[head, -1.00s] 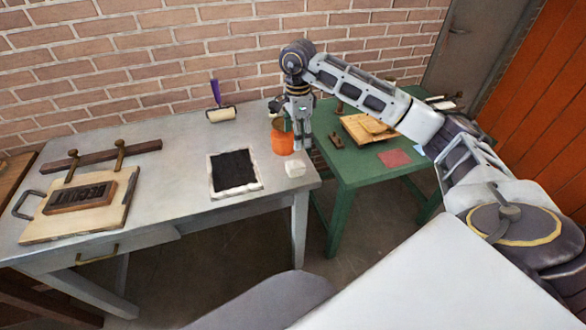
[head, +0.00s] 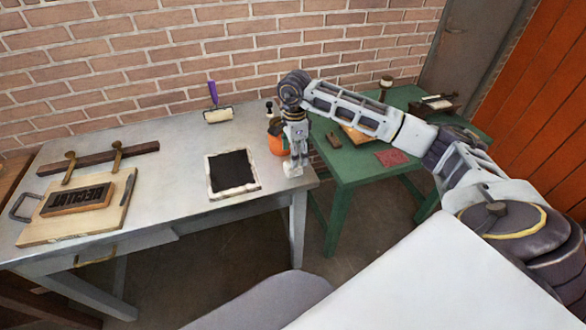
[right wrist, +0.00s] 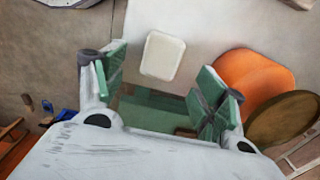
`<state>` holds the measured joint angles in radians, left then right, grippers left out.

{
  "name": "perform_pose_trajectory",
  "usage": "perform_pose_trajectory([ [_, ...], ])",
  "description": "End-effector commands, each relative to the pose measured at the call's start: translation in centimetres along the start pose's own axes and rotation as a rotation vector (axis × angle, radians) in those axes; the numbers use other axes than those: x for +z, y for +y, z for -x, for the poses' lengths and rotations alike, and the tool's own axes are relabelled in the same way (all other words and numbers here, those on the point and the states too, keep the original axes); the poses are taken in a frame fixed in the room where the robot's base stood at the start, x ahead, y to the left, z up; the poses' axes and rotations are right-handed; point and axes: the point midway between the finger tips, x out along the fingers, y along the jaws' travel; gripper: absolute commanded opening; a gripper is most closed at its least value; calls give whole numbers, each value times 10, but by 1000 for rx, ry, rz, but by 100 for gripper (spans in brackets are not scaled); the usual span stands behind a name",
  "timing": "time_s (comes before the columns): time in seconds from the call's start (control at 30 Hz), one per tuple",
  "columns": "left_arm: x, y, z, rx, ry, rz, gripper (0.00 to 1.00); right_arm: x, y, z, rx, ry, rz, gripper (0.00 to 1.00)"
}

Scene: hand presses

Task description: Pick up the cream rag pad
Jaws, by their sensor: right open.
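The cream rag pad (head: 293,170) is a small pale block lying on the grey table near its right front corner, partly hidden behind my right gripper in the head view. In the right wrist view the whole pad (right wrist: 162,55) shows as a rounded cream rectangle, slightly tilted. My right gripper (head: 296,162) points down over the pad. In the right wrist view its green-padded fingers (right wrist: 160,85) are spread apart and empty, and the pad appears in line with the gap between them. My left gripper is not in view.
An orange pot (head: 276,142) stands close beside the right gripper, also near its right finger in the wrist view (right wrist: 250,75). A black ink slab (head: 233,172) lies to the left. A purple-handled roller (head: 217,112) is behind. A green table (head: 350,170) stands right.

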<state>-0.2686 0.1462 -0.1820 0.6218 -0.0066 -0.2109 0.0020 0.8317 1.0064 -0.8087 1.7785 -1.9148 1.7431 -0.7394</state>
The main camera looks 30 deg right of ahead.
Motion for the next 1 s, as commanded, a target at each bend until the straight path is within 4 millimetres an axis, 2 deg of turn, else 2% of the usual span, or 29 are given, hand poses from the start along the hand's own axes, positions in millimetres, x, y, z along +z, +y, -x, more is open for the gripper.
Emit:
perform_pose_trajectory([
  [0.1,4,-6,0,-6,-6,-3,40,0,0,-9,0,0,0,71],
  [0.3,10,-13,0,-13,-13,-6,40,0,0,-12,-1,-1,0,71],
  [0.63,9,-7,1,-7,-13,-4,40,1,0,-16,1,-1,0,71],
  [1.0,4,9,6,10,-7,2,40,4,-2,-53,1,-1,0,71],
])
